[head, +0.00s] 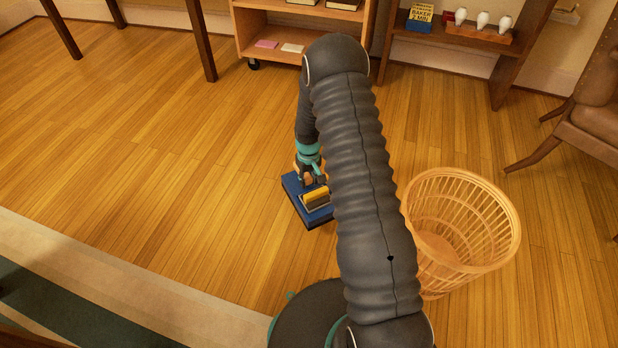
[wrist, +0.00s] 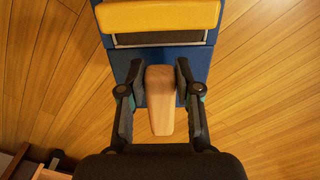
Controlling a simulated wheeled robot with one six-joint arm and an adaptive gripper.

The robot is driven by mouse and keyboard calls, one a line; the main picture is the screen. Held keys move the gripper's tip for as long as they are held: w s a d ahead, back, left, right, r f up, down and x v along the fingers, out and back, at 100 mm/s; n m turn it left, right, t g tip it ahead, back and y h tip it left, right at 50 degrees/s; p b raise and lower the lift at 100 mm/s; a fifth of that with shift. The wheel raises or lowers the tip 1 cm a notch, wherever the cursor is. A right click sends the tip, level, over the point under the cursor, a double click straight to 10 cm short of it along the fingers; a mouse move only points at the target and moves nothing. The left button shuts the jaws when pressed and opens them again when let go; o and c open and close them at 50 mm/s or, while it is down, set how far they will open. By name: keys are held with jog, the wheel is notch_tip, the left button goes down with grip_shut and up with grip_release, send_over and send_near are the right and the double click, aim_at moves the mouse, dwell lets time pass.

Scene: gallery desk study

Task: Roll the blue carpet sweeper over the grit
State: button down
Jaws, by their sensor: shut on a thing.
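The blue carpet sweeper (head: 293,188) sits on the wood floor left of my arm in the head view, with a yellow block on top. In the wrist view the sweeper (wrist: 122,62) fills the upper middle, with its yellow bar across the top and a pale wooden handle (wrist: 160,100) pointing towards me. My gripper (head: 309,177) is over the sweeper. In the wrist view my gripper (wrist: 160,70) has a finger on each side of the handle and is shut on it. I cannot make out any grit; my arm hides part of the floor.
A wicker basket (head: 460,215) stands right of my arm. A wooden shelf cart (head: 290,45) on casters is at the back, with a dark shelf (head: 500,75) beside it. A leather chair (head: 590,120) is at right. A striped rug (head: 90,290) lies at lower left. Floor left of the sweeper is clear.

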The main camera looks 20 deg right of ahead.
jog(key=d+r, duration=0.3)
jog(key=d, duration=0.7)
jog(key=d+r, duration=0.3)
jog(key=d, duration=0.7)
jog(key=shift+p, duration=0.45)
